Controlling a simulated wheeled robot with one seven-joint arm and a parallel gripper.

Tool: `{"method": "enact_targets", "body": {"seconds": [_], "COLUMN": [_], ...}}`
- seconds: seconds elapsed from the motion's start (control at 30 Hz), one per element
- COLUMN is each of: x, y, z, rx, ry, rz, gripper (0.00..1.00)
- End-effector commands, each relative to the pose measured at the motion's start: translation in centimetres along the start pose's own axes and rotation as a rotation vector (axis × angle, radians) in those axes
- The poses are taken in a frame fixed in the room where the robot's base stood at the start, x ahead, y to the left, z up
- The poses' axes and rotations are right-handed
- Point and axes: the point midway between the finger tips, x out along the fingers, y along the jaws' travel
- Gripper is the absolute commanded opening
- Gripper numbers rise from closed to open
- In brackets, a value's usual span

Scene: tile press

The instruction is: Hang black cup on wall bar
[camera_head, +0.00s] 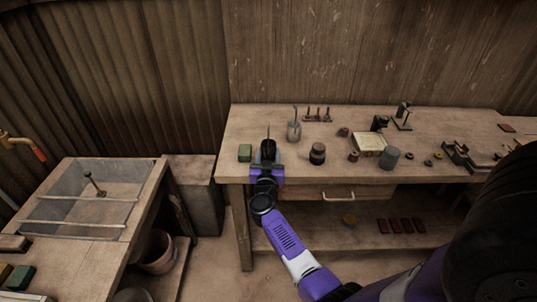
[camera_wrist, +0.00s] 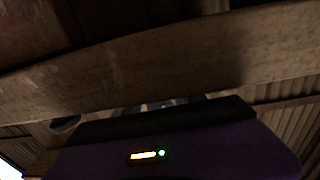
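My gripper (camera_head: 268,150) is at the front left edge of the workbench, at about the height of its top. A dark upright shape stands at its tip; I cannot tell whether this is the fingers or a thing held. In the wrist view, the purple gripper body fills the bottom and the fingers are mostly hidden. A dark round pot (camera_head: 318,153) stands on the bench to the right of my gripper; I cannot tell whether it is the black cup. No bar on the wall can be made out.
A green block (camera_head: 245,153) lies just left of my gripper. A jar with a tool (camera_head: 294,130), a grey cylinder (camera_head: 390,157) and small tools stand on the workbench (camera_head: 250,120). A wooden beam or edge (camera_wrist: 150,60) crosses the wrist view close by. A sink (camera_head: 75,210) is at left.

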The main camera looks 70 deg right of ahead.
Motion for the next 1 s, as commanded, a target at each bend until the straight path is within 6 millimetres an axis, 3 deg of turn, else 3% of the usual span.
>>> {"method": "enact_targets", "body": {"seconds": [0.53,1.0], "x": [0.0,0.0], "y": [0.0,-0.1], "z": [-0.2,-2.9], "rx": [0.000,0.000], "ry": [0.001,0.001], "rz": [0.000,-0.001], "gripper": [0.21,0.21]}}
